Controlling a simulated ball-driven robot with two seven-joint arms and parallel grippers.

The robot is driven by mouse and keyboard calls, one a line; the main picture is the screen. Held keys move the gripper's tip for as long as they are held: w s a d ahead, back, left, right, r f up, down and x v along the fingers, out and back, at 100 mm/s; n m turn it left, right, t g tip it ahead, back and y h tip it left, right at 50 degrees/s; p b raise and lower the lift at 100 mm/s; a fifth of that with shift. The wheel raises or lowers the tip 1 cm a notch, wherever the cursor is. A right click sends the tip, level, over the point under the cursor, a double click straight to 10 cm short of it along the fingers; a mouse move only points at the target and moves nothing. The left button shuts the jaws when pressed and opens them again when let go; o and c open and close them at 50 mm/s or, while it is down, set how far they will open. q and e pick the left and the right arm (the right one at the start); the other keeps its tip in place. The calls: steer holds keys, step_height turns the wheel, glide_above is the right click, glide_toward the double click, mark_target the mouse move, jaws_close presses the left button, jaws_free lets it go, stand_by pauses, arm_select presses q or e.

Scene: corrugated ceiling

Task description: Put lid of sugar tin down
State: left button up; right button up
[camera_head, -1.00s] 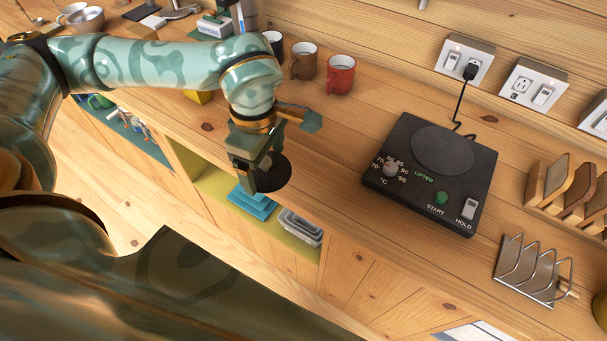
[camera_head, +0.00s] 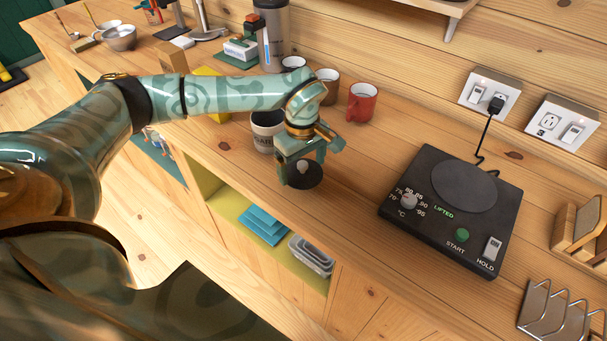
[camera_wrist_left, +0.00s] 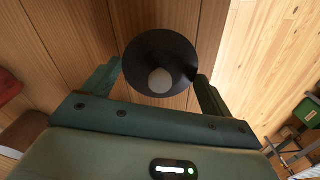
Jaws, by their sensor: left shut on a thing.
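The sugar tin's lid (camera_head: 308,178) is a round black disc with a pale knob. It also shows in the left wrist view (camera_wrist_left: 148,48). My left gripper (camera_head: 302,168) is shut on the lid, with its fingers on either side of it in the wrist view. The lid is close over the counter near its front edge; whether it touches the wood I cannot tell. A dark tin with a pale, partly hidden label (camera_head: 265,132), seemingly the sugar tin, stands just behind and left of the gripper. My right gripper is not in view.
A black hot plate (camera_head: 450,210) stands to the right, with bare counter (camera_head: 355,195) between it and the lid. A red mug (camera_head: 361,103) and a brown mug (camera_head: 327,85) stand behind. A toast rack (camera_head: 553,312) is at lower right. Open shelves lie below the front edge.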

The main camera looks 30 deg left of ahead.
mark_target(303, 174)
arm_select(q)
steer(key=shift+w+f, duration=0.2)
steer(key=shift+f, duration=0.1)
steer(key=shift+a+f+b, duration=0.1)
steer(key=shift+f+b, duration=0.25)
steer(key=shift+f, duration=1.2)
steer(key=shift+f, duration=0.15)
steer(key=o, duration=0.8)
step_height(303, 174, up, 12)
steer(key=shift+r+p, duration=0.2)
steer(key=shift+p, duration=0.9)
